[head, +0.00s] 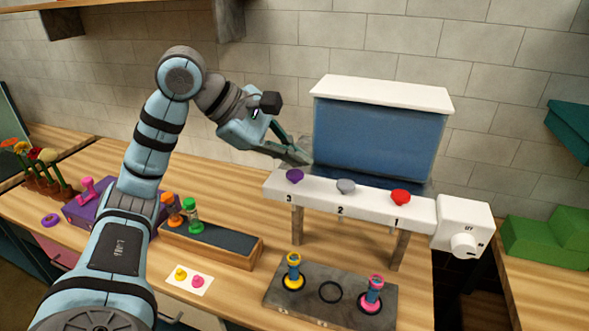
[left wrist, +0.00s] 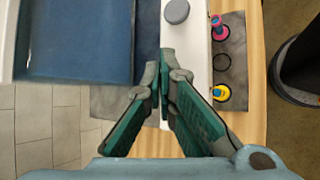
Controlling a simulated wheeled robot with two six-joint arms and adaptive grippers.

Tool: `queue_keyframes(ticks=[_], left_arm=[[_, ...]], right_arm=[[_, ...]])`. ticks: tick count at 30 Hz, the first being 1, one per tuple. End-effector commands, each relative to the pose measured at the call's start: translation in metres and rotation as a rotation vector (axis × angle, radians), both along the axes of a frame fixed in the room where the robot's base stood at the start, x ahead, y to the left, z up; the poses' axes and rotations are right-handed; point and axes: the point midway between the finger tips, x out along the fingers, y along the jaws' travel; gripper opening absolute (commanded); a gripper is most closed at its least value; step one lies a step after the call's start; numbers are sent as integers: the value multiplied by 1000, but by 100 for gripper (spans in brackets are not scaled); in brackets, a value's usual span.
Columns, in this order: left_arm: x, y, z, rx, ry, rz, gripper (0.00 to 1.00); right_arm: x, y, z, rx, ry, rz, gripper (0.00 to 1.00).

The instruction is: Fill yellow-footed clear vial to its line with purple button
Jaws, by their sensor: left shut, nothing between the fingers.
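The yellow-footed vial (head: 293,272) stands upright in a ring on the dark grey mat, below the number 3 end of the white dispenser bar (head: 318,198). It also shows in the left wrist view (left wrist: 221,93). Its fill level is too small to tell. The purple button (head: 295,175) sits on the bar above the number 3; in the left wrist view it is not visible. My left gripper (head: 305,157) is shut and empty, apparently above and behind the purple button. In the left wrist view its fingertips (left wrist: 166,60) overlap the bar's edge. My right gripper is out of view.
A grey button (head: 345,186) and a red button (head: 400,197) share the bar, before a blue tank (head: 375,135). A white knob box (head: 463,230) is at right. A pink-footed vial (head: 371,294) stands on the mat (head: 330,313); the middle ring is empty. A wooden tray (head: 210,245) is left.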

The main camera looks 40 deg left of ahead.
Motion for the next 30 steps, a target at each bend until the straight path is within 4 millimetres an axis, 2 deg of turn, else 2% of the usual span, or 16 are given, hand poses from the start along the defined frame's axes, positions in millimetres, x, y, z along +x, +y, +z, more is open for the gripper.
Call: queue_keyframes(ticks=[5, 19, 30], left_arm=[[0, 0, 4, 0, 0, 0, 0], [0, 0, 50, 0, 0, 0, 0], [0, 0, 49, 0, 0, 0, 0]], right_arm=[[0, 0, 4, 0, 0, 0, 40], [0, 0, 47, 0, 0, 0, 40], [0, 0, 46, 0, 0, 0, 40]])
